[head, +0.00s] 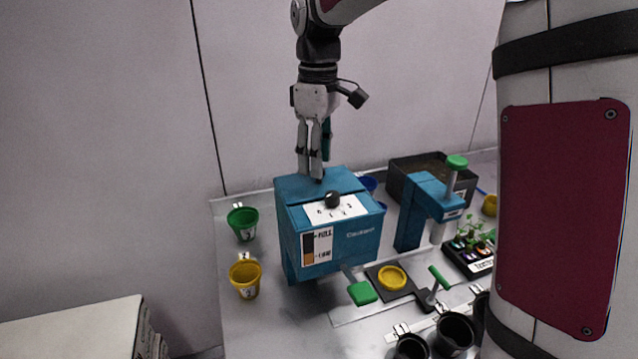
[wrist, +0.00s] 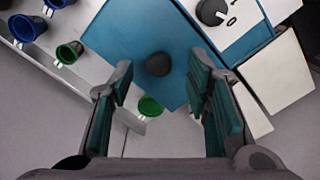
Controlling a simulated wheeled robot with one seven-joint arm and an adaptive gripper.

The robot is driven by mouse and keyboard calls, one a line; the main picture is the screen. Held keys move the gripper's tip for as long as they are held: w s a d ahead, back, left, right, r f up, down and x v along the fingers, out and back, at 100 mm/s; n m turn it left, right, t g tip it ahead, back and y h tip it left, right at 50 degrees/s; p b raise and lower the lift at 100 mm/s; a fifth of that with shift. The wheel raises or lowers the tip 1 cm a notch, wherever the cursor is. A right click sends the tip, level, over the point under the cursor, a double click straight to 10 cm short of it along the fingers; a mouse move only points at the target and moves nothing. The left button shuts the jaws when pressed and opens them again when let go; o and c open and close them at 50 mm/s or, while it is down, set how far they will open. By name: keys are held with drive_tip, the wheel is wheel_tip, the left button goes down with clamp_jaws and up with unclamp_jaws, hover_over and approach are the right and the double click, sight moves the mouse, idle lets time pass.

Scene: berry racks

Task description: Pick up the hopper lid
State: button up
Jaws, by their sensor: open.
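The blue hopper (head: 300,235) stands on the bench, with a level gauge and a white label panel on it. Its flat blue lid (head: 293,187) lies on top; it also shows in the wrist view (wrist: 125,38). A dark round lid knob (wrist: 158,64) stands up from the lid. My gripper (head: 315,172) points down just above the lid, and its fingers hide the knob in the head view. In the wrist view my gripper (wrist: 160,70) is open, with one finger on each side of the knob. I cannot tell the exact height gap.
A black dial (head: 332,199) sits on the hopper's sloped front. Green (head: 243,224) and yellow (head: 246,279) cups hang at the bench's left. A blue press with a green knob (head: 457,162), a dark bin (head: 400,176) and a seedling tray (head: 468,262) stand to the right.

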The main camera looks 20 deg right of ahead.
sight(296, 189)
wheel_tip(296, 189, down, 3)
drive_tip(key=shift+f, duration=0.15)
clamp_jaws()
idle(0.4)
